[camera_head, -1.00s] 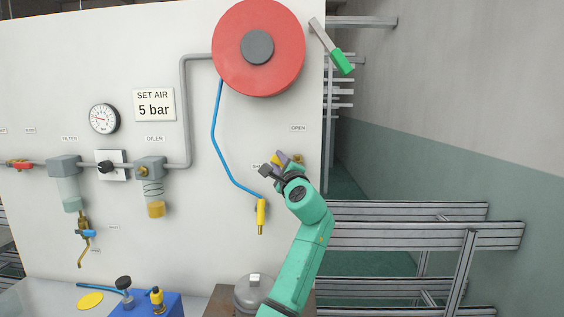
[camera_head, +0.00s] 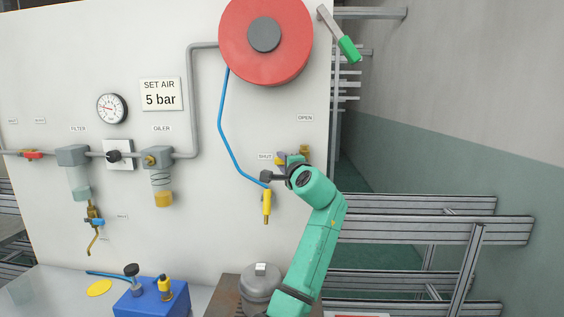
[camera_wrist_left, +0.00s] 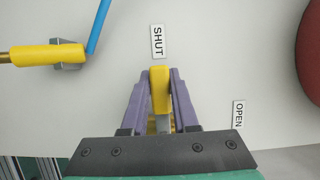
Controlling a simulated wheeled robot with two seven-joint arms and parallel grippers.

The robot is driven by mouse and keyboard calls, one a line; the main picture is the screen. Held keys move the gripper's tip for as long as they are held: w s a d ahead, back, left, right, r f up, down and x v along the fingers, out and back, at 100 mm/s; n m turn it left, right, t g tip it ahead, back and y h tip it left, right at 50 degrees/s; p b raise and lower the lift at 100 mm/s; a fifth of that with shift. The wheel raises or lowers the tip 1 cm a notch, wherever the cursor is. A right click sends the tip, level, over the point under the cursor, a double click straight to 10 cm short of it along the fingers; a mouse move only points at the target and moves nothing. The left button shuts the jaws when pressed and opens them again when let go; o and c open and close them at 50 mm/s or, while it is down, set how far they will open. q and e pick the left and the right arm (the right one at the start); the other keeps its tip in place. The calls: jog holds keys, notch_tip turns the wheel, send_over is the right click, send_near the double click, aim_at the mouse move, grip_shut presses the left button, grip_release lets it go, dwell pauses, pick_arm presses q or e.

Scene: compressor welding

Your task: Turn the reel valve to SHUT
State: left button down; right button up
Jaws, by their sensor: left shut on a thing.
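The reel valve's yellow handle (camera_wrist_left: 160,92) is between the purple fingers of my left gripper (camera_wrist_left: 160,85) in the left wrist view. The gripper is shut on it. The handle's tip points towards the SHUT label (camera_wrist_left: 157,41), with a small gap of panel between. The OPEN label (camera_wrist_left: 238,114) is off to the right side. In the head view my left gripper (camera_head: 284,160) is at the panel, just right of the SHUT label (camera_head: 265,156) and below the OPEN label (camera_head: 305,118). It hides most of the handle. My right gripper is not in view.
A red hose reel (camera_head: 290,60) is above the valve. A blue hose (camera_head: 222,120) runs down to a yellow nozzle (camera_head: 267,205) close beside my left gripper. A green-handled lever (camera_head: 349,49) is at the upper right. Metal rails (camera_head: 430,230) stand right of the panel.

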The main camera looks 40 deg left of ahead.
pick_arm(q)
jog(key=shift+f, duration=0.2)
jog(key=c, duration=0.7)
grip_release()
jog(key=shift+r, duration=0.1)
jog(key=b+v, duration=0.5)
jog(key=v, duration=0.9)
jog(key=shift+s+d, duration=0.15)
jog(key=shift+d, duration=0.15)
